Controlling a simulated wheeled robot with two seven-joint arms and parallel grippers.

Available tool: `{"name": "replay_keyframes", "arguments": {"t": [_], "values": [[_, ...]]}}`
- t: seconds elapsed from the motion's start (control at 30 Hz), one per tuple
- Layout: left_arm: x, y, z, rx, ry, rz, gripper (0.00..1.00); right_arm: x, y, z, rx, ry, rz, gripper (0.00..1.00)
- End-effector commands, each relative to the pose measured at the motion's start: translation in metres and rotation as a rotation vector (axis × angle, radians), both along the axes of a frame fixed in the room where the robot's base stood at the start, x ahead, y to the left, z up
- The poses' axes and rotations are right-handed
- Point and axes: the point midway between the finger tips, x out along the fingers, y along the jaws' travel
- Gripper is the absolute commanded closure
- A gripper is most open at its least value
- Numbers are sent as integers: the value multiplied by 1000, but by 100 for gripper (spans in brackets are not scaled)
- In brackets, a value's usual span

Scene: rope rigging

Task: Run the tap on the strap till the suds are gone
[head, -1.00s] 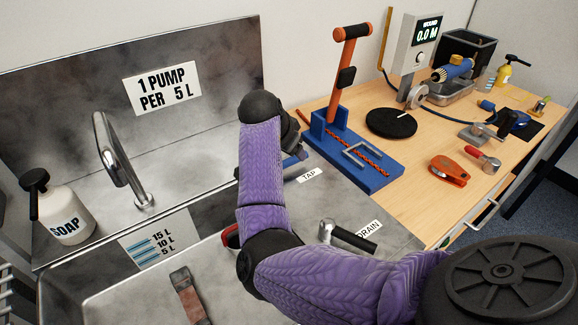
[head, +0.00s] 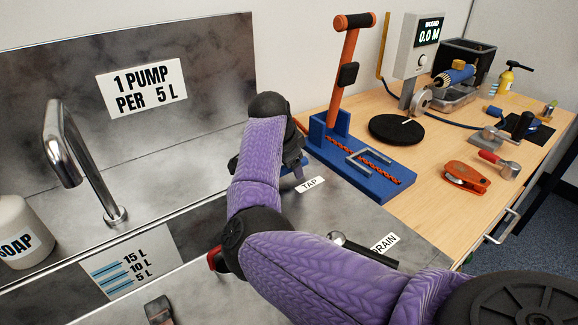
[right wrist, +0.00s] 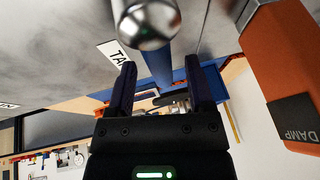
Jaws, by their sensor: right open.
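The strap (head: 158,310) lies in the sink at the lower edge of the head view, mostly cut off; I cannot make out suds on it. The curved metal tap spout (head: 72,160) stands at left, with no water seen coming from it. My right gripper (right wrist: 160,78) is open, its dark fingers on either side of the blue tap lever (right wrist: 157,62); I cannot tell whether they touch it. The lever's metal ball (right wrist: 150,20) is at the top of the wrist view. In the head view my right arm mostly hides the lever beside the TAP label (head: 310,184). My left gripper is not visible.
The drain lever (head: 365,250) is close to my right arm. A soap bottle (head: 22,235) stands at left. A blue base (head: 375,178) with an orange post (head: 345,75) is behind the gripper. An orange block marked DAMP (right wrist: 285,75) is close in the wrist view.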

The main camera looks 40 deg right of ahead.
Motion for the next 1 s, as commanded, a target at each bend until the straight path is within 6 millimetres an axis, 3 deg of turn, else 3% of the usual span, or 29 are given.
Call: {"name": "replay_keyframes", "arguments": {"t": [0.13, 0.4, 0.47, 1.0], "values": [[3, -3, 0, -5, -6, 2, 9, 0, 0, 1, 0, -1, 0, 33], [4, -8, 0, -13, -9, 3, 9, 0, 0, 1, 0, -1, 1, 90], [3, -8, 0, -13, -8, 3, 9, 0, 0, 1, 0, -1, 1, 100], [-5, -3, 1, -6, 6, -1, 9, 0, 0, 1, 0, 0, 1, 100]]}}
